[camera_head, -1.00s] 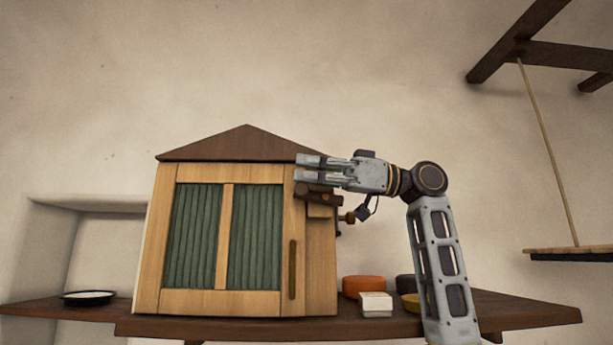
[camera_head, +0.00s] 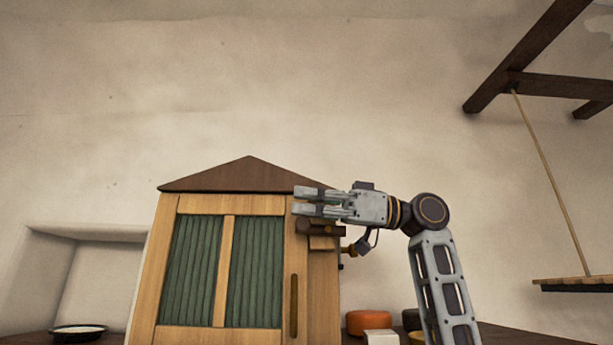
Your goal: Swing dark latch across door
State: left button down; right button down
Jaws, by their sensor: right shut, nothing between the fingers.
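A wooden cabinet with a peaked dark roof has a door (camera_head: 224,204) with two green curtained panels, and the door looks closed. The dark brown latch (camera_head: 318,227) lies about level near the door's upper right edge, partly covered by my gripper. My right gripper (camera_head: 308,201) reaches in from the right with its fingers pointing left, just above the latch. It is shut and holds nothing. I cannot tell whether the fingers touch the latch. A wooden handle (camera_head: 294,306) runs upright on the door's right side. My left gripper is out of view.
An orange round object (camera_head: 368,322) and a white block (camera_head: 381,336) stand right of the cabinet on the dark shelf. A dark-rimmed dish (camera_head: 78,332) is at the lower left. A hanging wooden shelf (camera_head: 575,283) and beams are at the right. The wall above is clear.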

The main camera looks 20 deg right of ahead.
notch_tip(320, 180, up, 10)
jog(key=shift+f, duration=0.15)
dwell(1.0)
jog(key=shift+w, duration=0.1)
